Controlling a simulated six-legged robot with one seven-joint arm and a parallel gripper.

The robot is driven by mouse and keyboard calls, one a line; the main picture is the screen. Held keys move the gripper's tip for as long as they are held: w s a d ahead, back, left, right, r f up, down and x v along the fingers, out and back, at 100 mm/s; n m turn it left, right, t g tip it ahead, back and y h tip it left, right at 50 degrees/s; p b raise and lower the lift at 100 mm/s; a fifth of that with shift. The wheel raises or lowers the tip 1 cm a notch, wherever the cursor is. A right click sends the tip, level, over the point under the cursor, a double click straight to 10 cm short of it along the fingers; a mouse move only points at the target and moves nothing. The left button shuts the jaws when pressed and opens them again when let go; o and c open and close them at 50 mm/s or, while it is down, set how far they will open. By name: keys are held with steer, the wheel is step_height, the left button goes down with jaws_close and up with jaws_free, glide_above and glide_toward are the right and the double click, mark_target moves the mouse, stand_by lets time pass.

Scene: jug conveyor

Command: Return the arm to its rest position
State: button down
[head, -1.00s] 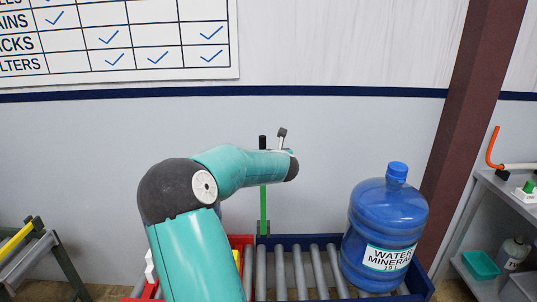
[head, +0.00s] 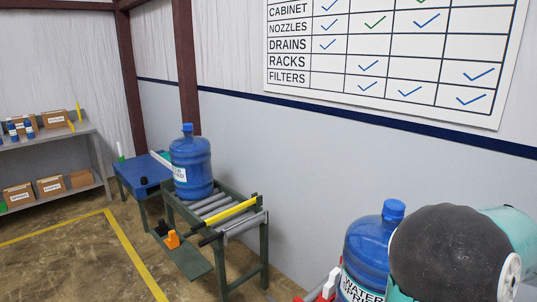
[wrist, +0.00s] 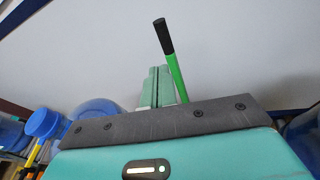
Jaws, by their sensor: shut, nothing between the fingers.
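My gripper (wrist: 156,88) shows in the wrist view as two teal fingers side by side, shut and empty beyond the dark wrist bar. It is outside the head view, where only a dark joint and a teal link of my arm show at the lower right. Left of the gripper in the wrist view is a blue water jug (wrist: 98,108), seen in part, with a blue cap. A green rod (wrist: 178,75) with a black top rises behind the fingers.
In the head view a blue jug (head: 365,245) stands close to my arm, partly hidden by it. Another jug (head: 191,165) stands on a green-framed roller stand (head: 262,245). A shelf (head: 60,140) with boxes is at far left. Open floor lies at lower left.

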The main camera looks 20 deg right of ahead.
steer(key=w+a+f+m+y, duration=0.1)
steer(key=w+a+m+y, duration=0.3)
steer(key=a+m, duration=0.8)
steer(key=w+a+m+y, duration=0.2)
steer(key=w+a+m, duration=0.35)
steer(key=a, duration=1.25)
steer(key=s+a+m+g+y, duration=0.1)
steer(key=s+a+m+y, duration=0.1)
steer(key=a, duration=0.7)
steer(key=s+a+f+m+g+y, duration=0.1)
steer(key=s+a, duration=0.4)
steer(key=a, duration=0.5)
steer(key=s+a+f+m+g+y, duration=0.1)
steer(key=s+a+m+y, duration=0.1)
steer(key=a, duration=0.8)
steer(key=shift+s+a+f+m+g+y, duration=0.3)
steer(key=shift+s+m, duration=0.55)
steer(key=shift+s, duration=0.25)
steer(key=shift+d, duration=0.3)
